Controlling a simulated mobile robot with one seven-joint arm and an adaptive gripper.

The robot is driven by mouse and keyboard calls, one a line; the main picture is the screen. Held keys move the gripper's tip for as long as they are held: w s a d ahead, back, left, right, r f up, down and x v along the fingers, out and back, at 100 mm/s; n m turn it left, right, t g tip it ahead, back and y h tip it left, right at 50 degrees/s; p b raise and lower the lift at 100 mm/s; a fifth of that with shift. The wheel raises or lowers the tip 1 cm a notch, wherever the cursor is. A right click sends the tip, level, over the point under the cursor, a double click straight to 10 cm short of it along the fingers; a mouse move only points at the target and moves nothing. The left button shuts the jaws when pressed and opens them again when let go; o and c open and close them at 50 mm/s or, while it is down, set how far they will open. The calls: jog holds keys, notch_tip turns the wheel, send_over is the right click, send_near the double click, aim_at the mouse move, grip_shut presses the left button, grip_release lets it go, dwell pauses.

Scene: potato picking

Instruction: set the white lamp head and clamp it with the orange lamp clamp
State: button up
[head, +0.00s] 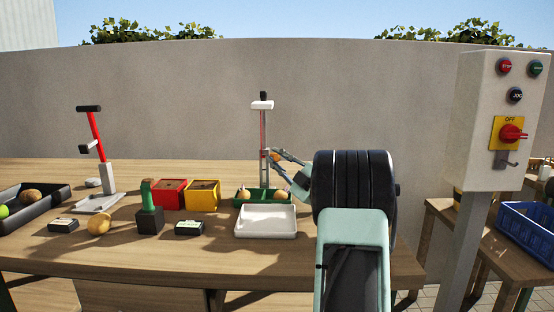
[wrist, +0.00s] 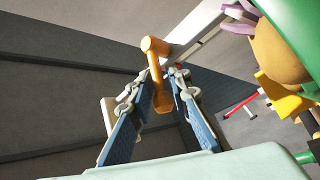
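The lamp stand (head: 264,145) is an upright post with a red strip, at the back of the table in the head view. The white lamp head (head: 262,105) sits high on this post. The orange lamp clamp (wrist: 157,75) shows in the wrist view as a knob with a short lever, against the pale post (wrist: 195,32). My gripper (head: 277,154) reaches the post from the right, well below the lamp head. In the wrist view, my gripper (wrist: 163,82) has its blue-padded fingers on either side of the lever, with narrow gaps visible. The clamp is barely visible in the head view.
A green tray (head: 241,196) with potatoes is at the post's foot, and a white tray (head: 266,234) is in front. Red (head: 169,206) and yellow (head: 203,208) boxes stand left. A red-armed stand (head: 107,177) is further left. A control box (head: 490,120) rises at right.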

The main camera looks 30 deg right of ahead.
jog(key=shift+o, duration=0.8)
jog(key=shift+r, duration=0.1)
jog(key=s+d, duration=0.2)
jog(key=s, duration=1.2)
jog(key=shift+s+f, duration=0.4)
jog(key=shift+f, duration=0.05)
jog(key=shift+c, duration=0.5)
